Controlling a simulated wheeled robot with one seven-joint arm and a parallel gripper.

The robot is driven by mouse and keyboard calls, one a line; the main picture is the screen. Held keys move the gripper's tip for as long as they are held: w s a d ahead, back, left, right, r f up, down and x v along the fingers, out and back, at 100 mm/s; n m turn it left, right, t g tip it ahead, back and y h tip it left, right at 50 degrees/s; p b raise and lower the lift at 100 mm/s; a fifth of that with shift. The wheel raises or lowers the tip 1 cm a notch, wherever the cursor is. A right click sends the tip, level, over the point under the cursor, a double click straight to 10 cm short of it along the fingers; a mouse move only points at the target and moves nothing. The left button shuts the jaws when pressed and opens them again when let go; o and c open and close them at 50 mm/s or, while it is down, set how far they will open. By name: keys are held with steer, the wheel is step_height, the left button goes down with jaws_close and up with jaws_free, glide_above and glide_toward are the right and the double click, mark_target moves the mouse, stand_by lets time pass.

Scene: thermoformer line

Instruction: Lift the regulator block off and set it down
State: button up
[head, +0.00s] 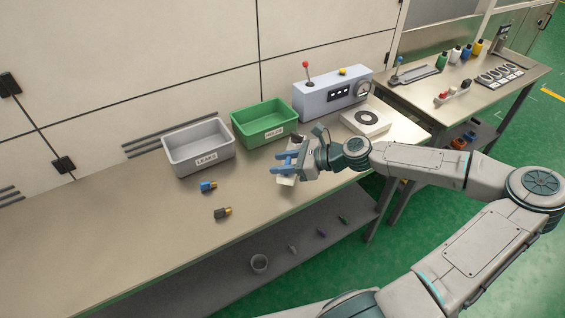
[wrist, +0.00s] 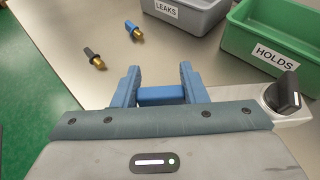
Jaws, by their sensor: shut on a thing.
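My gripper (head: 285,163) is over the bench, in front of the green bin. Its two blue fingers also show in the wrist view (wrist: 158,82), shut on a darker blue block, which I take to be the regulator block (wrist: 161,95). Only a short face of it shows between the fingers; the wrist housing hides the rest. A pale metal base (wrist: 262,112) with a black knob or lever (wrist: 284,91) lies beside and beneath the gripper. A pale end of it shows below the fingers in the head view (head: 286,181). Whether the block touches this base I cannot tell.
A grey LEAKS bin (head: 213,160) and green HOLDS bin (head: 273,138) stand behind. Two small fittings, blue (head: 208,187) and dark (head: 222,213), lie at the left. A control box (head: 325,99) and round gauge plate (head: 366,122) stand right. The bench's left stretch is clear.

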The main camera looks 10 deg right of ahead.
steer(key=shift+f+b, duration=1.95)
steer(key=shift+b, duration=0.05)
steer(key=o, duration=1.3)
steer(key=shift+c, duration=0.2)
steer(key=p+v, duration=0.1)
steer(key=v, duration=1.2)
steer(key=shift+s+d+r, duration=0.2)
steer(key=shift+d+r, duration=0.05)
